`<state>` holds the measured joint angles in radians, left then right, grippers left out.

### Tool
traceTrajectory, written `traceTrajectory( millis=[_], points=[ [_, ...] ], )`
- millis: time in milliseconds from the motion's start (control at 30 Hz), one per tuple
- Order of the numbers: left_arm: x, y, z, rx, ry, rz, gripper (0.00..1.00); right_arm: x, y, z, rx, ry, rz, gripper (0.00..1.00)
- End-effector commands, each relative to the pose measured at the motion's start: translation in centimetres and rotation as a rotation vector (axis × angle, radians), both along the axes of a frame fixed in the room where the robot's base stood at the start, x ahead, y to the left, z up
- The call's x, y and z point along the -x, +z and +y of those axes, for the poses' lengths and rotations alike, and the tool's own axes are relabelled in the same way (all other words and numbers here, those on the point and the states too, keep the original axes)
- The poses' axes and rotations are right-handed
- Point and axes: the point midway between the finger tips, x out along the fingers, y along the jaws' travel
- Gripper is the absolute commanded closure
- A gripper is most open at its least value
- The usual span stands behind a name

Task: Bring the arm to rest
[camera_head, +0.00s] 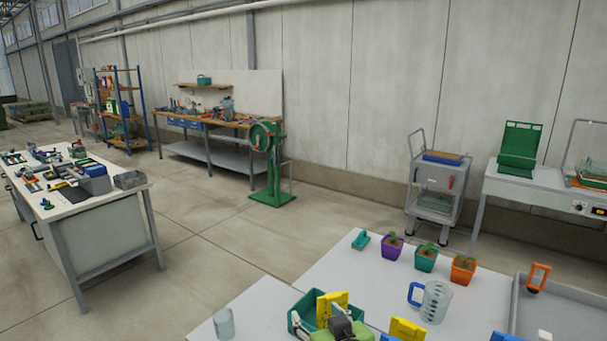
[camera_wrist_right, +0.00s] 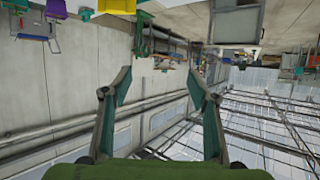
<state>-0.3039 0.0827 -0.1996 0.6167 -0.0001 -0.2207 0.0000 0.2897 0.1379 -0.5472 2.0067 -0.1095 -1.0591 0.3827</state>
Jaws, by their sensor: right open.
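My right gripper (camera_wrist_right: 160,88) is open in the right wrist view, its two teal-lined fingers wide apart with nothing between them. Its green and grey hand (camera_head: 348,327) shows at the bottom edge of the head view, by a teal bin (camera_head: 296,322) and in front of part of it. I cannot tell from this view whether it touches the bin. The right wrist view is upside down, with wall and roof beams behind the fingers. My left gripper is not in view.
The white table (camera_head: 335,268) bears a purple pot (camera_head: 391,249), a teal pot (camera_head: 426,261), an orange pot (camera_head: 463,272), a jug (camera_head: 436,302) with a blue handle, a clear beaker (camera_head: 224,323) and a grey tray (camera_head: 560,305). Open floor (camera_head: 200,265) lies to the left.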

Motion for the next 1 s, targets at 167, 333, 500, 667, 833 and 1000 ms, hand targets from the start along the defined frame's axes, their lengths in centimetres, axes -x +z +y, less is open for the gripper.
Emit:
traceTrajectory(
  millis=[167,333,500,667,833,1000],
  points=[
    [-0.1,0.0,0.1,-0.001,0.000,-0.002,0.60,1.6,-2.2,-1.3,0.008,-0.016,0.057,0.46],
    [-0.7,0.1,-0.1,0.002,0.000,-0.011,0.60,3.7,-4.8,-2.9,0.020,-0.037,0.128,0.46],
    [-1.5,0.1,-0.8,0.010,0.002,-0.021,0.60,7.1,-8.0,-5.0,0.039,-0.060,0.227,0.46],
    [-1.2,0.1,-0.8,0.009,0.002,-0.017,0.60,11.7,-11.8,-7.8,0.068,-0.086,0.352,0.46],
    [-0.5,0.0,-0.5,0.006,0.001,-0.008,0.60,18.7,-15.8,-11.3,0.114,-0.111,0.520,0.46],
    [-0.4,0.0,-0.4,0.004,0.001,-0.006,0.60,24.9,-18.2,-14.1,0.159,-0.123,0.659,0.46]
  ],
)
